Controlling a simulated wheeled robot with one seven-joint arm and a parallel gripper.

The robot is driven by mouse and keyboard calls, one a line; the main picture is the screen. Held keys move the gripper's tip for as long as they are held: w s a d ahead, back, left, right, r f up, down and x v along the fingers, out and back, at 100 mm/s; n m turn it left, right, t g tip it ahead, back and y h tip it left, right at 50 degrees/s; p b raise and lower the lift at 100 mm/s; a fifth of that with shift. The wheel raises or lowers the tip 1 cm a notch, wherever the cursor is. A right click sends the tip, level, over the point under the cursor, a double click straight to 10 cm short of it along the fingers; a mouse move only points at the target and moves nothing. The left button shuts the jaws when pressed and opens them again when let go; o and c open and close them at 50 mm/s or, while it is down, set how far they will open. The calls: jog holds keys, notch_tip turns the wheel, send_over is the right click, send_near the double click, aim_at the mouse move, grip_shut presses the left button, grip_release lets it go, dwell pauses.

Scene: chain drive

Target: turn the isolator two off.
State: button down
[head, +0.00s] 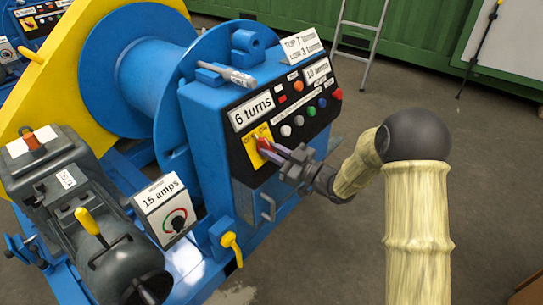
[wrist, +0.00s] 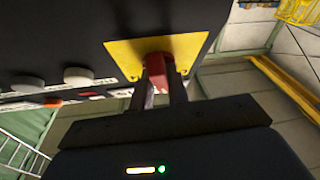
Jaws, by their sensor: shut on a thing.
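The isolator is a red handle on a yellow plate (head: 257,144) on the black panel of the blue machine. The red handle (wrist: 157,66) shows between my fingers in the wrist view, in front of the yellow plate (wrist: 186,46). My gripper (head: 272,150) reaches the handle from the right in the head view, with both fingers around it and shut on it. In the head view the handle tilts up and to the left. The plate's lettering is small and partly hidden, so I cannot read the isolator's number or match the handle to a marked position.
A "6 turns" label (head: 251,109) sits above the plate. Several coloured buttons lie to its right, including a white one (head: 286,131). A "15 amps" box (head: 166,209) and yellow lever (head: 231,246) stand lower left. Grey floor (head: 330,260) is open at front right.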

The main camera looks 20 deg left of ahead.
jog(key=n+g, duration=0.2)
jog(key=n, duration=0.1)
jog(key=n+g, duration=0.1)
jog(key=n, duration=0.1)
jog(key=shift+w+d, duration=0.15)
jog(key=shift+w, duration=0.15)
jog(key=shift+w+r+n+g+h, duration=0.1)
jog(key=shift+n+g+h, duration=0.3)
jog(key=shift+n+g, duration=1.4)
jog(key=shift+n+t, duration=0.3)
jog(key=shift+n, duration=0.3)
jog(key=c, duration=1.4)
grip_release()
jog(key=shift+o, duration=0.2)
jog(key=shift+p, duration=0.3)
jog(key=d+p, duration=0.4)
jog(key=d, duration=1.3)
jog(key=shift+w+d, duration=0.2)
jog(key=shift+w, duration=0.1)
